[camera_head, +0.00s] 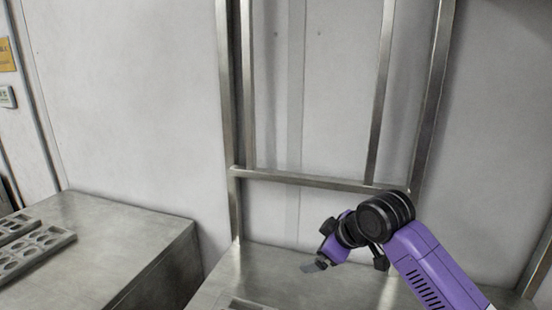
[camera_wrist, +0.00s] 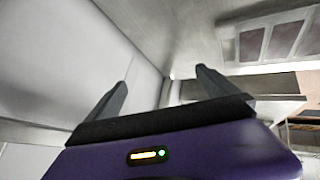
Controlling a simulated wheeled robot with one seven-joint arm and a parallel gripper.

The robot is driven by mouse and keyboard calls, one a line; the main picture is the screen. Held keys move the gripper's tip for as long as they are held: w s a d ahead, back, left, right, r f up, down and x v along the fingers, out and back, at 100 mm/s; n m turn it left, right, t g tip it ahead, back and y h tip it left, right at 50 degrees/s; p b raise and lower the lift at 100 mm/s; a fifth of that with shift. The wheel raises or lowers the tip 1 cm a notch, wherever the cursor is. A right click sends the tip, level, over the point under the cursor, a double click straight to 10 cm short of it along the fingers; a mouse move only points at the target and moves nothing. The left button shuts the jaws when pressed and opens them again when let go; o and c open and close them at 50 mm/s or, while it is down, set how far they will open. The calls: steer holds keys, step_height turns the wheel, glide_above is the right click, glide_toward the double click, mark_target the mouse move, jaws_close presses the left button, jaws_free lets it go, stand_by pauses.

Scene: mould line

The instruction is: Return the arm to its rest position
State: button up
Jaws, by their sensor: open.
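My gripper (camera_head: 314,266) is at the end of my purple and black arm, in the lower right of the head view. It hangs in front of the metal frame and over the steel table (camera_head: 283,283). In the wrist view my gripper (camera_wrist: 160,88) shows two dark fingers spread well apart. Nothing is between them. The exact height above the table is hard to tell.
A second steel table (camera_head: 120,240) stands at the left, with a grey tray with round hollows (camera_head: 62,240) on it. A metal upright frame (camera_head: 300,180) stands behind my arm against a pale wall (camera_head: 130,100). A gap separates the two tables.

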steer(key=a+r+m+t+y, duration=0.2)
steer(key=a+m+t+y, duration=0.15)
steer(key=a, duration=0.25)
steer(key=s+m+t, duration=0.4)
steer(key=s+t, duration=0.1)
steer(key=s, duration=0.2)
steer(key=s+d+f+m+h, duration=0.1)
steer(key=s+d, duration=0.4)
steer(key=s, duration=1)
steer(key=s+d+f+m+h+b, duration=0.1)
steer(key=s+d+f+h, duration=0.3)
steer(key=s, duration=1.2)
steer(key=s+d+f+m+g+h, duration=0.1)
steer(key=s+d+f, duration=0.5)
steer(key=s, duration=1)
steer(key=shift+f+m+h, duration=0.2)
steer(key=shift+m+h, duration=0.45)
